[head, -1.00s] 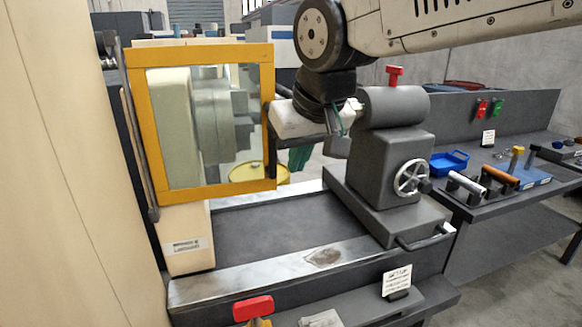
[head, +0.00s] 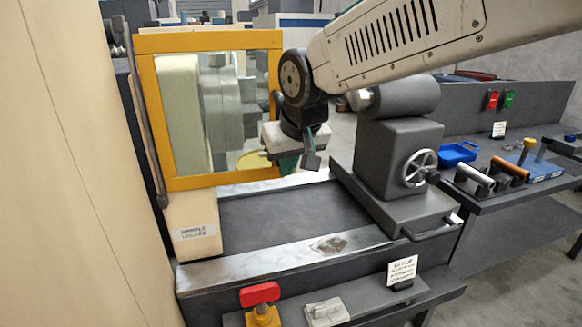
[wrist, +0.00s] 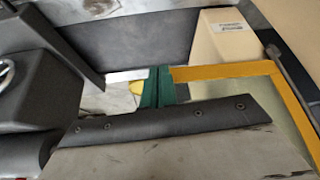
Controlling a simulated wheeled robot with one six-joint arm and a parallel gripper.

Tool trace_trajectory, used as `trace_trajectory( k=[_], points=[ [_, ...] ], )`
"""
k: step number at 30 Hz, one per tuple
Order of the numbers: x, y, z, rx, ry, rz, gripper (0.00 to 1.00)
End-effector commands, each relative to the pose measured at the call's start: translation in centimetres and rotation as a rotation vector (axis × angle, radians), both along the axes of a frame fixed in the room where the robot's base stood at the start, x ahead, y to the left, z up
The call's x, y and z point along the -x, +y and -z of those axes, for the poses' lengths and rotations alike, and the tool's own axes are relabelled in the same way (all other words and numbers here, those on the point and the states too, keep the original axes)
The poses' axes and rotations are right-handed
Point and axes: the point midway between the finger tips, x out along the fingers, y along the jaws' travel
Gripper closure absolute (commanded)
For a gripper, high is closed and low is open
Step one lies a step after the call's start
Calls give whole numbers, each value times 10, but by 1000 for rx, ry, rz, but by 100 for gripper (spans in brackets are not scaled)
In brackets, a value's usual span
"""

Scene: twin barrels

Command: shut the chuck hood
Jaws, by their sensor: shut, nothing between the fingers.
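The chuck hood (head: 205,40) is a yellow frame around a clear pane, standing upright at the left in the head view. Pale green and grey chuck parts (head: 222,110) show through the pane. The hood's yellow edge also shows in the wrist view (wrist: 225,70), right of the fingers. My gripper (head: 287,165), with green fingers, is beside the lower part of the hood's right edge. It is shut and empty, and its fingers also show in the wrist view (wrist: 155,86). I cannot tell whether it touches the frame. The arm covers part of the hood's right edge.
The grey tailstock (head: 398,150) with its handwheel stands close right of my gripper. The lathe bed (head: 290,222) below is clear. A red-topped knob (head: 260,293) stands at the front. A side bench (head: 500,165) with a blue tray (head: 458,153) and tools is at right.

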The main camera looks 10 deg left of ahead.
Motion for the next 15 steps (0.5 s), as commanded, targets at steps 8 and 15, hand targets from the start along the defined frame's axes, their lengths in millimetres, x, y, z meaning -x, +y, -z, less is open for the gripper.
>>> trace_trajectory(
  k=[8, 15],
  points=[
    [-10, 1, 0, 1, 1, 1, 100],
    [-23, 3, -1, -2, -1, 1, 100]
  ],
)
